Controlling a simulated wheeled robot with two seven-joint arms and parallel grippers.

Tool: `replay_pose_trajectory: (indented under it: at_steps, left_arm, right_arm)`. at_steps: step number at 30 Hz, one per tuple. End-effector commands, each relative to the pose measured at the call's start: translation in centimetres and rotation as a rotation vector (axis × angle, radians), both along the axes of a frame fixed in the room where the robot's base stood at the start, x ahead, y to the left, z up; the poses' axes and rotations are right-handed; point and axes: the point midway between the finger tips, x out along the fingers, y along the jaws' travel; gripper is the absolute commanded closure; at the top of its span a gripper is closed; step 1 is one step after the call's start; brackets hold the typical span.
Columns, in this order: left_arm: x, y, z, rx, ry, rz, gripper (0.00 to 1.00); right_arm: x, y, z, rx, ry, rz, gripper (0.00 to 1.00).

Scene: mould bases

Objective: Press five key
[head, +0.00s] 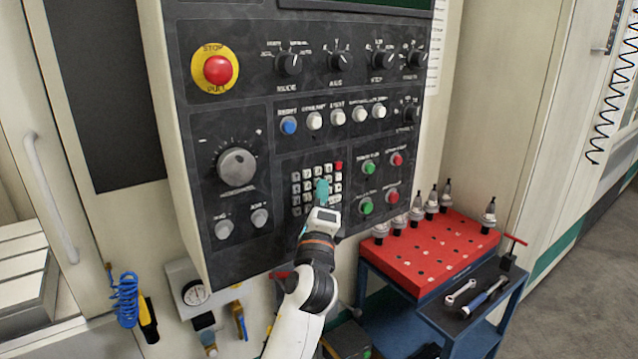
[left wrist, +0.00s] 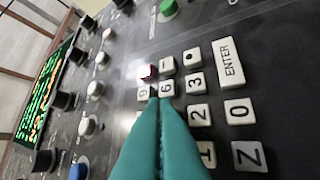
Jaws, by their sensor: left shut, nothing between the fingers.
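The keypad (head: 298,188) is a small block of pale keys with one red key on the dark control panel. My left gripper (head: 322,184) has teal fingers, shut and empty, in front of the keypad. In the left wrist view, the shut fingertips (left wrist: 160,101) lie just below the 9 key (left wrist: 143,92) and the 6 key (left wrist: 166,88). The 3 key (left wrist: 195,84), 2 key (left wrist: 199,115), 1 key (left wrist: 207,153) and 0 key (left wrist: 239,111) show beside the fingers. The five key is not visible; the fingers cover that area. I cannot tell whether they touch the keys. My right gripper is not in view.
The ENTER key (left wrist: 228,63) and a red key (left wrist: 149,72) are close to the fingers. Green and red buttons sit right of the keypad, and a red stop button (head: 218,70) at upper left. A red tool rack (head: 420,255) stands at lower right.

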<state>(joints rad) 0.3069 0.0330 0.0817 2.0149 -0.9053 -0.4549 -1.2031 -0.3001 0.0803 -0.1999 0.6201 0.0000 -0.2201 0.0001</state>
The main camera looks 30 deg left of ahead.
Motion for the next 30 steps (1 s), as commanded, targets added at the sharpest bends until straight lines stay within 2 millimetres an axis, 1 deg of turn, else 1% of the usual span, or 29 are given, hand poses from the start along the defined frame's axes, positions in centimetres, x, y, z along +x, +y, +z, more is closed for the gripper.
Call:
replay_pose_trajectory:
  at_steps: [8, 18, 27, 30]
  left_arm:
    - [0.0, -0.1, 0.0, -0.001, -0.001, 0.000, 1.00]
    - [-0.6, -1.4, 0.0, -0.001, -0.001, 0.001, 1.00]
    - [-0.7, -1.5, 0.0, 0.000, 0.000, 0.001, 1.00]
    - [-0.8, -1.9, -0.1, -0.001, 0.000, -0.002, 1.00]
  right_arm:
    - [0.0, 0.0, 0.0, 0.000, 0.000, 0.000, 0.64]
    - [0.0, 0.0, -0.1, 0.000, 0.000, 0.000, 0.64]
    - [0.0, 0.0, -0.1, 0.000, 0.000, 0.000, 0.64]
    - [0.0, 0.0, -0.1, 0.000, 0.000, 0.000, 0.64]
